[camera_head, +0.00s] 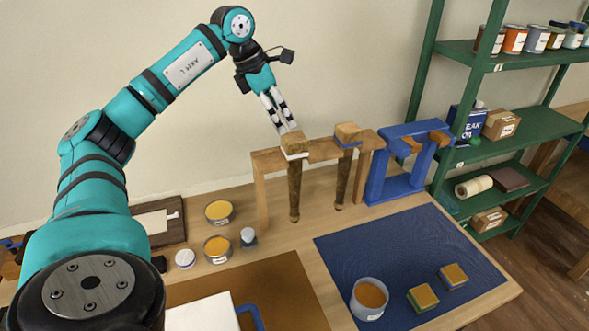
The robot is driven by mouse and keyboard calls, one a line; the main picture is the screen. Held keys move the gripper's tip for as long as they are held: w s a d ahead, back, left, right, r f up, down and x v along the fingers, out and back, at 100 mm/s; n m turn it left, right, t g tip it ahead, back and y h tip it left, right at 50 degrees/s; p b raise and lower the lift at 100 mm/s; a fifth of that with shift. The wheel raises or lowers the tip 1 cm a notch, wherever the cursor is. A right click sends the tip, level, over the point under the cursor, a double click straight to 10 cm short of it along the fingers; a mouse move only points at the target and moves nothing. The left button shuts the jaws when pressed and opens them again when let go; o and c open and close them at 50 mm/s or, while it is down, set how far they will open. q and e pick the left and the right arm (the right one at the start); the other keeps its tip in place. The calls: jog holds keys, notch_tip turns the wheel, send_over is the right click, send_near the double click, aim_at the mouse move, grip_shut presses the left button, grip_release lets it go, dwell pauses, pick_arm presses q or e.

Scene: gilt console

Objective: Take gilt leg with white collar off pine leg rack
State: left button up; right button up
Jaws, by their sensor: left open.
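The gilt leg with white collar (294,185) hangs upright in the pine leg rack (262,195), at the left part of its top bar. Its square tan head and white collar sit above the bar, and its dark tapered shaft hangs below. My left gripper (284,128) comes down from above with its fingers open, right over the head of this leg. I cannot tell whether the fingertips touch the head. A second leg with a blue collar (343,180) hangs in the same rack to the right. My right gripper is not in view.
A blue rack (376,178) holding wooden pieces stands right of the pine rack. Open tins (217,249), a small jar (248,236) and a white lid stand in front on the left. A blue mat (400,255) carries a cup and two sponge-like blocks. Green shelves (430,75) rise at right.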

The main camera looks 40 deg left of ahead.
aim_at(292, 138)
pick_arm(q)
jog(key=x, duration=0.4)
jog(key=shift+w+a+f+p, duration=0.2)
jog(key=shift+w+f+p, duration=0.1)
jog(key=shift+f+p, duration=0.05)
jog(key=shift+d+f, duration=0.15)
jog(key=x, duration=0.1)
jog(key=p+x, duration=0.1)
jog(key=x, duration=0.1)
jog(key=p+x, duration=0.1)
jog(key=shift+d+f, duration=0.15)
jog(key=shift+d, duration=0.2)
jog(key=shift+w+f, duration=0.1)
jog(key=shift+f, duration=0.15)
jog(key=c, duration=0.4)
jog(key=shift+r, duration=0.1)
grip_shut()
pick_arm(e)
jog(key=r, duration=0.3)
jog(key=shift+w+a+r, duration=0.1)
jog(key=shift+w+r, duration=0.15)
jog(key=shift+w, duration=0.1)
